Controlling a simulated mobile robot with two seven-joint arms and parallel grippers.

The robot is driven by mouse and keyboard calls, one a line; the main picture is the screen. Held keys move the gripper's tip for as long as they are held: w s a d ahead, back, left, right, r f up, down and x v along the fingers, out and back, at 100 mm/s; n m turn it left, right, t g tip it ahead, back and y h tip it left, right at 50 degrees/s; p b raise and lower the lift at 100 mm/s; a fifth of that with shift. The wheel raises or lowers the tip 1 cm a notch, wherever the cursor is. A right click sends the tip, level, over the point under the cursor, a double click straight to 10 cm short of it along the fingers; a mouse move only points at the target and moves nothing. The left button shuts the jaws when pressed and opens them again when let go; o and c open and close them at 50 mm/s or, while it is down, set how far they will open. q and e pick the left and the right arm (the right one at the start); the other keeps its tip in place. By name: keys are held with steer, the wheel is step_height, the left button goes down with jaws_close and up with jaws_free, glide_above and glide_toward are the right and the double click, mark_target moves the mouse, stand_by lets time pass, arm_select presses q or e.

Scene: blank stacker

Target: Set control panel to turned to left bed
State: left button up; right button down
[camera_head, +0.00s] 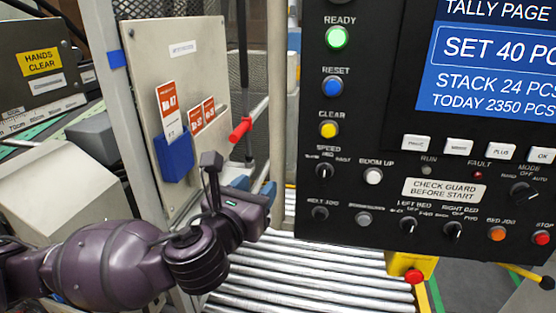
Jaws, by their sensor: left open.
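The black control panel (375,120) fills the right side of the head view. Its left bed knob (409,225) is a small black rotary knob under the "LEFT BED" label in the lower row. The knob's exact pointer direction is too small to tell. The similar right bed knob (453,230) is just to its right. My left gripper (238,179) is dark purple, open and apparently empty, left of the panel and apart from it. It is in front of the rollers and the grey cabinet. My right gripper is not in view.
The panel's lower rows also hold a speed knob (324,171), mode knob (523,191), orange bed jog button (496,234) and red stop button (541,238). A red-topped yellow post (414,275) stands below. Metal rollers (310,272) run beneath. A grey cabinet (185,65) stands behind my arm.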

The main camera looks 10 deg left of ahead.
mark_target(275, 166)
arm_select(q)
steer(key=w, duration=0.3)
steer(key=w+d, duration=0.1)
steer(key=w, duration=0.6)
steer(key=shift+w+d+p, duration=0.3)
steer(key=shift+w+d, duration=0.1)
jaws_close()
steer(key=w+m+g+h, duration=0.1)
steer(key=w+h, duration=0.3)
steer(key=w, duration=0.7)
steer(key=shift+w+m, duration=0.4)
steer(key=shift+m, duration=0.5)
jaws_free()
